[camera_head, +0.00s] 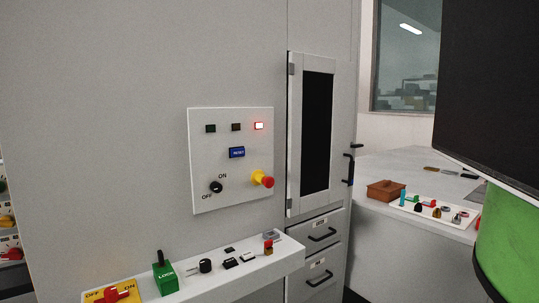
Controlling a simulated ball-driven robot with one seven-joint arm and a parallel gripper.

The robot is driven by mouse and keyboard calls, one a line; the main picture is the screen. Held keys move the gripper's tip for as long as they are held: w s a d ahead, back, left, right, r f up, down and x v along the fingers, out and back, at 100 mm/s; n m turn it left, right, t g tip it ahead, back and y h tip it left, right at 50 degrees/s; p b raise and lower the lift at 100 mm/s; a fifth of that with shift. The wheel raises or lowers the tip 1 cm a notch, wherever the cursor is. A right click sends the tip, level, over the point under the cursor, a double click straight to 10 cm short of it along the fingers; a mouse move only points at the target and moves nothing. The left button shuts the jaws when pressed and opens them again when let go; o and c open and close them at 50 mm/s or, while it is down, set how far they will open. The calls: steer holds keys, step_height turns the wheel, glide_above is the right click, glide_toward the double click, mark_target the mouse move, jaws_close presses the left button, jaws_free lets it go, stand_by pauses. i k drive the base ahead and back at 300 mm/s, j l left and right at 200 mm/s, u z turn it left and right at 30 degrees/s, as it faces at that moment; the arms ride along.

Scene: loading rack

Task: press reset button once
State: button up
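The blue reset button (237,152) is on a white control panel (232,190) on the grey cabinet wall, left of centre. It has small white lettering. Above it are two dark indicators and one lit red lamp (258,126). Below it are a black rotary knob (216,187) between ON and OFF labels and a red emergency-stop button (267,181) on a yellow base. My gripper is not in view. Nothing covers the reset button.
A white shelf (230,280) with switches and a green LOCK box (165,279) juts out below the panel. A tall glazed door (294,150) and drawers (322,232) stand right of it. A dark and green object (510,240) fills the right edge.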

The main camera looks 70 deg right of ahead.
mark_target(235, 153)
steer(key=z, duration=0.4)
steer(key=l+z, duration=0.1)
steer(key=z, duration=0.35)
steer(key=i+z, duration=0.1)
steer(key=z, duration=0.3)
